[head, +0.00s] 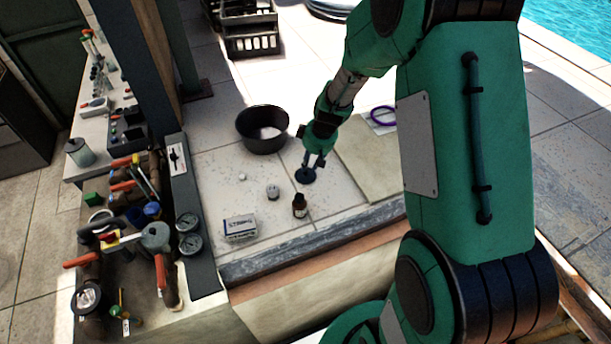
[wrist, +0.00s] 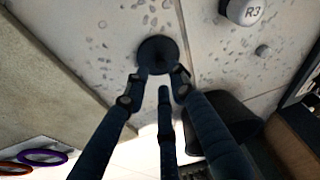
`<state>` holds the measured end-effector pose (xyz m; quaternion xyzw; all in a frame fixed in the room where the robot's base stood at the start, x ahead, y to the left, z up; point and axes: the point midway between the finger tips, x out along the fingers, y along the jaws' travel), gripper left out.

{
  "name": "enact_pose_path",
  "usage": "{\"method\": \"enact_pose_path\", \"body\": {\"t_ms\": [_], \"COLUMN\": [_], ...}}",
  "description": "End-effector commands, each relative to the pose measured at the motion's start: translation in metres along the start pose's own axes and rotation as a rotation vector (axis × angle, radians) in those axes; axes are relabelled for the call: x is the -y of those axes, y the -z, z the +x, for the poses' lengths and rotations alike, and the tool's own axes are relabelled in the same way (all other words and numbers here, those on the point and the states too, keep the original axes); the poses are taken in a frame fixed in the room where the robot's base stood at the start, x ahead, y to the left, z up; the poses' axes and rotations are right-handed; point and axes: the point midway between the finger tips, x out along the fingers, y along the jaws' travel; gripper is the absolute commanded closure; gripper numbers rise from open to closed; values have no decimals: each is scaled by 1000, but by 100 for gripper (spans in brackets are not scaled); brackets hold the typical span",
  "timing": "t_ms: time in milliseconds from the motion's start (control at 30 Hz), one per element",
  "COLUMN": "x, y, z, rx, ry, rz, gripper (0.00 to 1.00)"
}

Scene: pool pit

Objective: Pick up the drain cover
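The drain cover (head: 306,176) is a small dark round disc lying flat on the pale stone slab in the head view. In the wrist view the dark disc (wrist: 158,52) lies at the upper middle. My gripper (head: 313,163) points down right at it from above. In the wrist view my gripper's (wrist: 160,80) fingers are spread, two tips beside the disc's lower edge and a third finger lower between them. Nothing shows held between them. I cannot tell whether the tips touch the disc.
A black bowl (head: 263,130) stands behind the cover. A purple ring (head: 383,116) lies right. A cluttered pipe bench (head: 110,290) is left.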

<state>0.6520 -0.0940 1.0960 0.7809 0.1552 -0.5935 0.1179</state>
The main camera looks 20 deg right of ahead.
Motion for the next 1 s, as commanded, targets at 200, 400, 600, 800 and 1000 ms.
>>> {"method": "enact_pose_path", "body": {"t_ms": [200,400,600,800,1000], "x": [1,1,1,0,1], "y": [0,2,2,2,2], "z": [14,35,49,51,51], "rx": [2,2,0,0,0], "ry": [1,1,0,-1,0], "rz": [0,0,0,0,0], "gripper": [75,75,75,75,75]}}
